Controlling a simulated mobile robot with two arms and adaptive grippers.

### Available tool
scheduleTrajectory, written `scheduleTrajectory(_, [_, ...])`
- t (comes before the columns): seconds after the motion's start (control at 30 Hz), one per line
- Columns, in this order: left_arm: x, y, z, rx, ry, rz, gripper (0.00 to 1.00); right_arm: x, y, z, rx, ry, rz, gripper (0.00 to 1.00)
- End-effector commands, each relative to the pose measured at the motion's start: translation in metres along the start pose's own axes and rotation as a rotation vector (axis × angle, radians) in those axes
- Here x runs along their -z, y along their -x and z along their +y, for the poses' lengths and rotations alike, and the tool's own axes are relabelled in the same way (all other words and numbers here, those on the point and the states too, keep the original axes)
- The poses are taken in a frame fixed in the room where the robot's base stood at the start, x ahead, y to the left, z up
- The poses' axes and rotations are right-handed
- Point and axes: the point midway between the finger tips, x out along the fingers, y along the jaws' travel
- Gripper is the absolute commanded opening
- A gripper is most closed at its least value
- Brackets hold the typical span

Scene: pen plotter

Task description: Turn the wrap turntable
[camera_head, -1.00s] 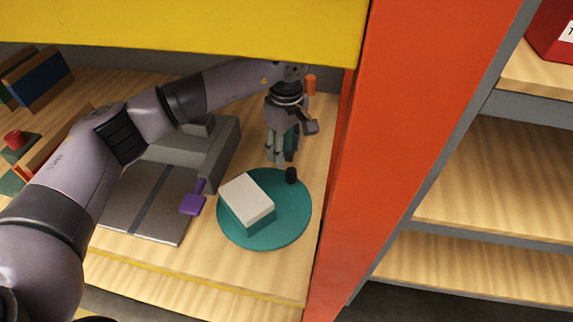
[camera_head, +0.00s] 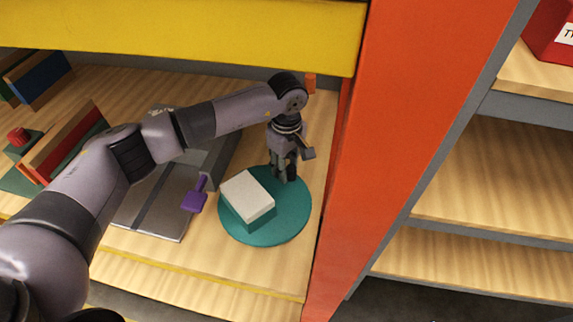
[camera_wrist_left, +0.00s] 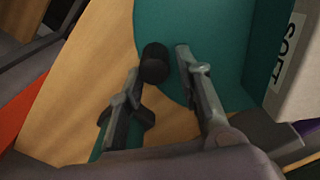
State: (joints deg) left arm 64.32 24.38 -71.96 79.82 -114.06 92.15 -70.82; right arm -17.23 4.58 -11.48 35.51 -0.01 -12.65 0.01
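The wrap turntable (camera_head: 290,222) is a round teal disc on the wooden shelf; it also shows in the left wrist view (camera_wrist_left: 215,30). A teal box with a white top (camera_head: 247,196) sits on it, and its side with the letters "SOFT" shows in the left wrist view (camera_wrist_left: 287,60). A black peg (camera_wrist_left: 155,64) stands at the disc's edge. My left gripper (camera_head: 285,176) points down over the disc's far edge; in the left wrist view its open fingers (camera_wrist_left: 158,62) are on either side of the peg. Contact cannot be told. My right gripper is not in view.
A grey machine with a flat plate (camera_head: 160,212) and a purple tool (camera_head: 196,197) lie left of the turntable. An orange post (camera_head: 400,130) rises close on the right. A yellow beam (camera_head: 180,30) crosses above. Books (camera_head: 65,145) stand at the left.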

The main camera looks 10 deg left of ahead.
Motion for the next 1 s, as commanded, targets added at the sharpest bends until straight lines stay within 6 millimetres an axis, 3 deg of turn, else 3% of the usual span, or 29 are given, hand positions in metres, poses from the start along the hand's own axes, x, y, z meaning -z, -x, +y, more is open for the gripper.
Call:
scheduleTrajectory(0.43, [0.0001,0.0002,-0.0003,0.001,0.0,0.0,0.0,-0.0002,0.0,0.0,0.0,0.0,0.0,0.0])
scheduleTrajectory(1.0, [0.0001,-0.0002,-0.0008,0.003,0.001,0.0,0.0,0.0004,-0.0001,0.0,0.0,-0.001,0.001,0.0])
